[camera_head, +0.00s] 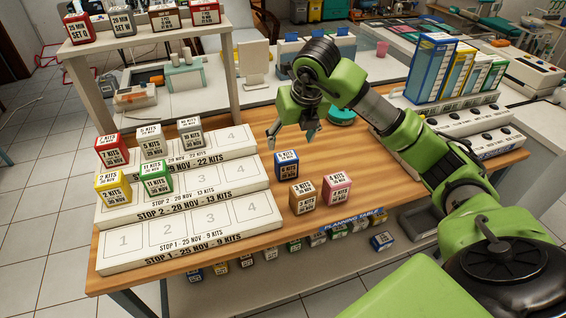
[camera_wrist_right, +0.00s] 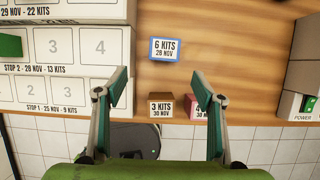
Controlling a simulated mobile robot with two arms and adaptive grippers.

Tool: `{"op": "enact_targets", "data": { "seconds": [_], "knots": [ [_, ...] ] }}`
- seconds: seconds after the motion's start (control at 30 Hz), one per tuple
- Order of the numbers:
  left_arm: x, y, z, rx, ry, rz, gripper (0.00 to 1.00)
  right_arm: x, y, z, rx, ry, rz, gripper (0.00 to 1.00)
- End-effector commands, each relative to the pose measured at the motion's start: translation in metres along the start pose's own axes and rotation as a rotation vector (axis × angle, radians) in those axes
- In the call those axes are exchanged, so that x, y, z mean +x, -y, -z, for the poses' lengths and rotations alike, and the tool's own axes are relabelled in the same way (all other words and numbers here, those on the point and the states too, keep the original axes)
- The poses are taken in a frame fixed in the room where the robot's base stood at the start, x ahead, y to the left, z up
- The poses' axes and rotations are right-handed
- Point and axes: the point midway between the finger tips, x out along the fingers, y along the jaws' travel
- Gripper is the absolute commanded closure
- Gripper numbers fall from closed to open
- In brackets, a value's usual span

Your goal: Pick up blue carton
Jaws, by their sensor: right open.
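The blue carton (camera_head: 287,165), labelled 6 KITS 28 NOV, stands upright on the wooden table, right of the white stop boards. In the right wrist view the blue carton (camera_wrist_right: 165,49) lies beyond my fingertips, roughly centred between them. My right gripper (camera_head: 292,134) is open and empty, above the table and behind the carton in the head view. Its two spread fingers (camera_wrist_right: 160,88) also show in the wrist view, apart from the carton. My left gripper is not in view.
A brown carton (camera_head: 302,197) and a pink carton (camera_head: 337,187) stand just in front of the blue one. White stop boards (camera_head: 205,223) with several cartons are at the left. A white rack with tall boxes (camera_head: 431,70) is at the right. Bare wood lies right of the blue carton.

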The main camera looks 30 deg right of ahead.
Motion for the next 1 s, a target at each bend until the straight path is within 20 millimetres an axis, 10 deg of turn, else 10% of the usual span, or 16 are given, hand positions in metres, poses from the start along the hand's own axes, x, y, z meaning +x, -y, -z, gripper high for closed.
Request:
{"op": "enact_targets", "data": {
  "seconds": [1.0],
  "knots": [
    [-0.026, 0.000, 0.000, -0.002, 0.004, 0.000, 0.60, 0.132, 0.009, -0.005, 0.009, -0.004, 0.024, 0.38]
  ]
}}
